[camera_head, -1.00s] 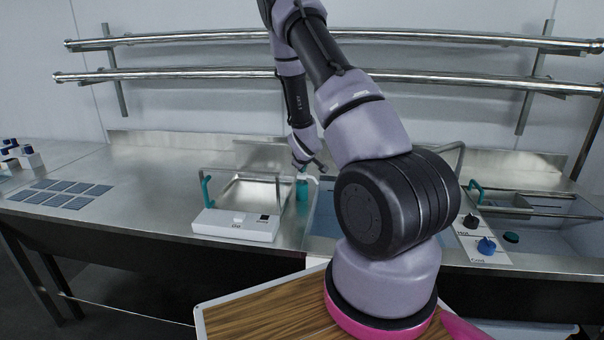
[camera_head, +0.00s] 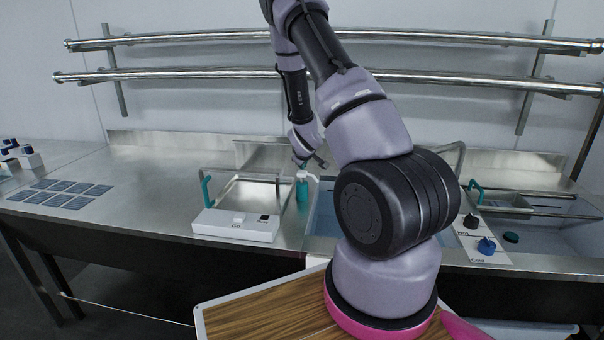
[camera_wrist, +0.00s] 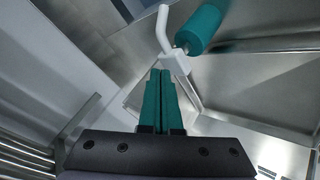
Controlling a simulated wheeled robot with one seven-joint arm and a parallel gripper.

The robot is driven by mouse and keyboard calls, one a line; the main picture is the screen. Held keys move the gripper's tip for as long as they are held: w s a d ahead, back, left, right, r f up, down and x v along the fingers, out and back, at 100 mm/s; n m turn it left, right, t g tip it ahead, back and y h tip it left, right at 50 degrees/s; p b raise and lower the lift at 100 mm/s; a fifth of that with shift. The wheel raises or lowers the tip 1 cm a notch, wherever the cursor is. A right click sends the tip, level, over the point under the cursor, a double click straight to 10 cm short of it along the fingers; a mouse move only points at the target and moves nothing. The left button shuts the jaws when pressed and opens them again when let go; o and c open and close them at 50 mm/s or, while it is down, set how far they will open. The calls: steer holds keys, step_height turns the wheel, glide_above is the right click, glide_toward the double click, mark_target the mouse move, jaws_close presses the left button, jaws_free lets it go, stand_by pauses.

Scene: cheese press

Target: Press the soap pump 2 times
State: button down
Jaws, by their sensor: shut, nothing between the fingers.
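The soap bottle is teal (camera_head: 302,193) and stands upright on the metal counter, left of the sink. Its white pump head (camera_head: 303,174) is on top, directly below my gripper (camera_head: 303,164). In the wrist view, the white pump head (camera_wrist: 175,62) with its bent nozzle and the teal bottle (camera_wrist: 204,29) show just beyond my fingertips. My gripper's teal fingers (camera_wrist: 161,72) are together, with nothing between them. The tips are very close to the pump head; I cannot tell whether they touch it.
A white device with a metal tray and teal handle (camera_head: 236,225) stands left of the bottle. The sink (camera_head: 325,213) is to the right, partly hidden by my arm. Blue and black knobs (camera_head: 486,246) are farther right. Dark tiles (camera_head: 62,193) lie at left.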

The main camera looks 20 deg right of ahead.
mark_target(302, 173)
steer(key=shift+r, duration=0.35)
steer(key=shift+r, duration=2.5)
steer(key=shift+a, duration=0.1)
stand_by(0.7)
